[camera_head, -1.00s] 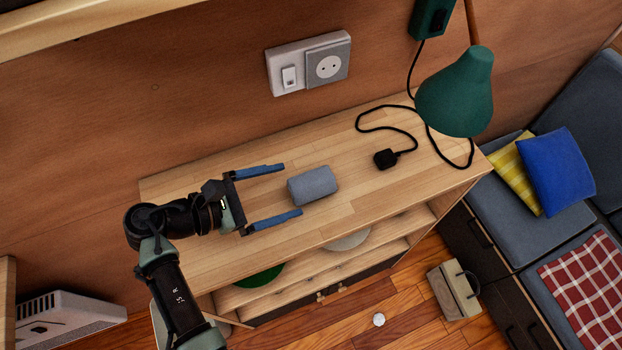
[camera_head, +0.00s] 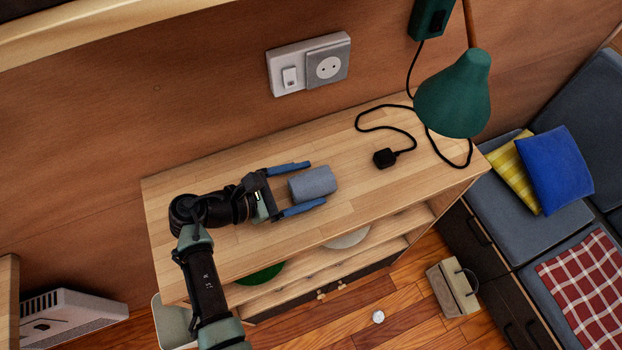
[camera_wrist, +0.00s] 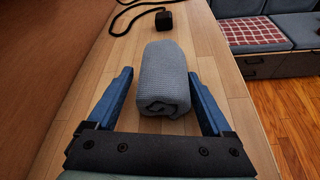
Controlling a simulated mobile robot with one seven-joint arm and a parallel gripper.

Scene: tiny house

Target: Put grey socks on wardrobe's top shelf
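The grey socks (camera_head: 313,183) are a rolled grey-blue bundle lying on the wooden top of a low shelf unit (camera_head: 240,240). In the wrist view the socks (camera_wrist: 165,80) lie between the two blue fingers, with a visible gap on each side. My gripper (camera_head: 316,184) is open, and its fingers reach along both sides of the roll. In the wrist view my gripper (camera_wrist: 160,75) is low over the wooden top. I cannot make out a wardrobe.
A black plug (camera_head: 384,158) with a looping cable lies beyond the socks. A green lamp (camera_head: 455,95) hangs over the right end. A wall socket (camera_head: 309,64) is behind. A sofa with cushions (camera_head: 555,170) stands at the right. A wooden edge (camera_head: 90,25) crosses the top left.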

